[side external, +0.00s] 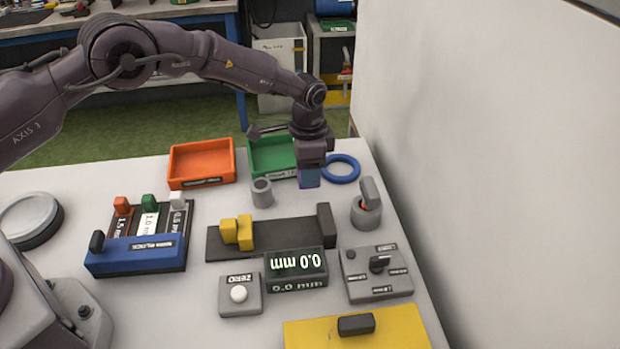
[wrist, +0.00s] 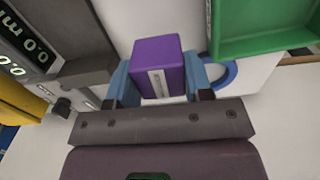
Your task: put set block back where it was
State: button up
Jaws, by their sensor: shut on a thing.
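A purple block (wrist: 160,70) with a white label sits between the two blue fingers of my gripper (wrist: 158,84) in the wrist view. It is the likely set block; the label is too small to read. In the side view the block (side external: 309,179) shows below my gripper (side external: 311,160), just left of a blue ring (side external: 341,158). My gripper is shut on the block. I cannot tell whether the block's lower end touches the table.
A green tray (side external: 264,158) and orange tray (side external: 202,176) stand behind. A dark gauge with a yellow jaw (side external: 237,232) and a 0.0 mm display (side external: 296,263) is in front. A grey cup (side external: 262,193), holder (side external: 366,213), switch box (side external: 378,272) and blue-fronted rack (side external: 137,254) stand around.

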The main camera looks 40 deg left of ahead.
jog(key=shift+w+d+f, duration=0.1)
jog(key=shift+w+f, duration=0.1)
jog(key=shift+f, duration=1.55)
jog(key=shift+f, duration=0.1)
jog(key=o, duration=1.2)
jog(key=shift+f, duration=0.1)
notch_tip(320, 180, up, 12)
jog(key=shift+r, duration=0.2)
